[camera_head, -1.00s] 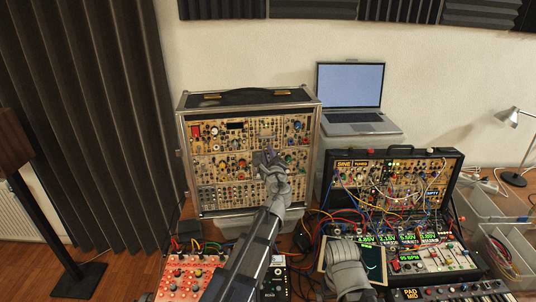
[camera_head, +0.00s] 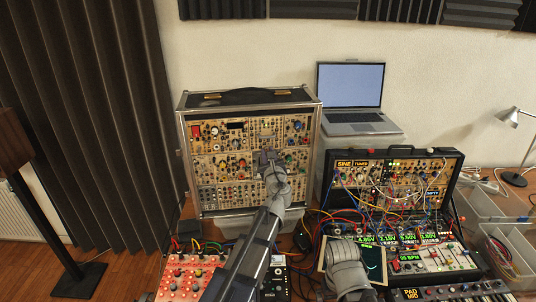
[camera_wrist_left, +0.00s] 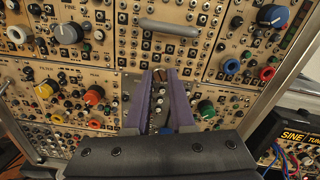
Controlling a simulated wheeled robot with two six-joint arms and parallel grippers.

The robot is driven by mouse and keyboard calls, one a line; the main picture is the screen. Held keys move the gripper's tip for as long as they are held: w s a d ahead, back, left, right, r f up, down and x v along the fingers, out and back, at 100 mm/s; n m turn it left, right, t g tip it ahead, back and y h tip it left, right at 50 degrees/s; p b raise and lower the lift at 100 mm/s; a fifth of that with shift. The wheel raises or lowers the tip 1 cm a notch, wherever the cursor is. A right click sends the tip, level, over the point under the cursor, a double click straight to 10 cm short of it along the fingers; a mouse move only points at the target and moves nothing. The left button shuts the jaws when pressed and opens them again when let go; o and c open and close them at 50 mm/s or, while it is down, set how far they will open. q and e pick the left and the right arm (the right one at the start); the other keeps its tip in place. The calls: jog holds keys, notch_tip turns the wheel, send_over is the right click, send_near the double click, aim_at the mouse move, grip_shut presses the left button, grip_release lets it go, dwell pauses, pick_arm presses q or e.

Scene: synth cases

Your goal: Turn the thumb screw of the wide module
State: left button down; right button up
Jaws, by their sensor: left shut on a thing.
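A grey-framed case (camera_head: 182,150) full of tan synth modules stands upright ahead of me. My left gripper (camera_head: 267,157) is at its front, right of the middle. In the left wrist view its two purple fingers (camera_wrist_left: 160,78) point at the panel, nearly together. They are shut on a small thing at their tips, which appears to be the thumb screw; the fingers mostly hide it. A grey panel (camera_wrist_left: 129,88) with small sockets, seemingly the wide module, lies around the fingertips. My right arm shows low in the head view, but I cannot make out its gripper.
A module with a grey handle (camera_wrist_left: 169,28) is just above. A cabled synth case (camera_head: 462,158) and a laptop (camera_head: 350,85) stand to the right.

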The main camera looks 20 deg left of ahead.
dwell(0.4)
pick_arm(q)
jog(key=c, duration=0.8)
grip_release()
jog(key=shift+o, duration=0.2)
jog(key=v, duration=0.7)
jog(key=shift+s+d, duration=0.15)
jog(key=shift+s, duration=0.2)
